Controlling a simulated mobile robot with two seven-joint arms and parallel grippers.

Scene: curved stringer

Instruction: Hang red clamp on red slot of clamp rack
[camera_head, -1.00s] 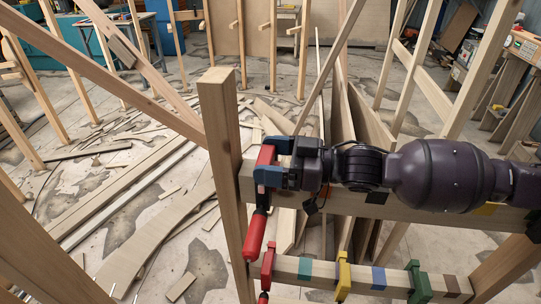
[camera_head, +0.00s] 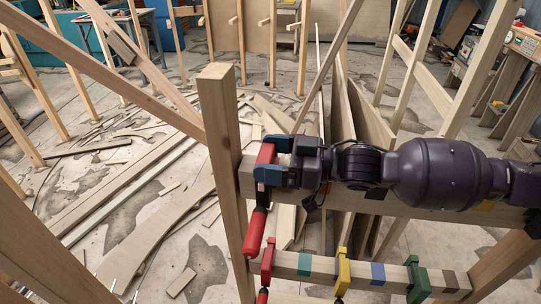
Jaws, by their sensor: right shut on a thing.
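The red clamp (camera_head: 255,234) hangs with its red handle downward at the left end of the rack's upper rail (camera_head: 405,211), close to the upright post. My right gripper (camera_head: 270,173), with blue fingers, is shut on its upper part. The arm comes in from the right along the upper rail and hides much of it. I cannot tell whether the clamp touches the rail. My left gripper is not in view.
The lower rail (camera_head: 325,267) carries another red clamp (camera_head: 267,262), a yellow clamp (camera_head: 343,268) and a green clamp (camera_head: 416,280), with teal, blue and brown marks. A wooden post (camera_head: 222,150) stands just left of my gripper. Planks litter the floor behind.

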